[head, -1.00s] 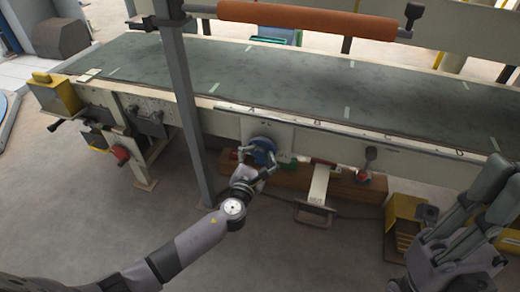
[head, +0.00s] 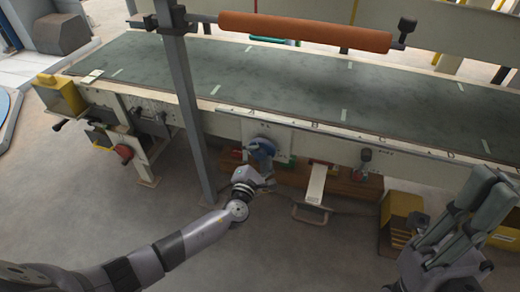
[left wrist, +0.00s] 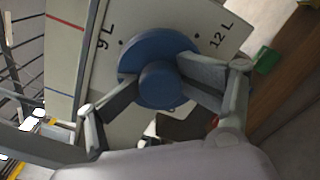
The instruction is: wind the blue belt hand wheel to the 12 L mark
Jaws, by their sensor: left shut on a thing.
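The blue hand wheel (head: 261,147) is on a pale plate on the front of the long table. My left gripper (head: 266,162) is at it from the front. In the left wrist view, the blue wheel (left wrist: 150,50) has a round hub, and my left gripper (left wrist: 158,88) is shut on it with a finger on each side of the hub. The 9 L mark (left wrist: 105,36) is left of the wheel and the 12 L mark (left wrist: 222,36) is right of it. I see no clear pointer on the wheel. My right gripper (head: 480,205) is raised at the right, away from the table.
A grey post (head: 185,105) stands left of the wheel. A white hanging pedal with a handle (head: 315,185) and a dark knob (head: 365,155) are to its right. A yellow box (head: 405,215) stands on the floor. An orange roller (head: 305,31) spans above the table.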

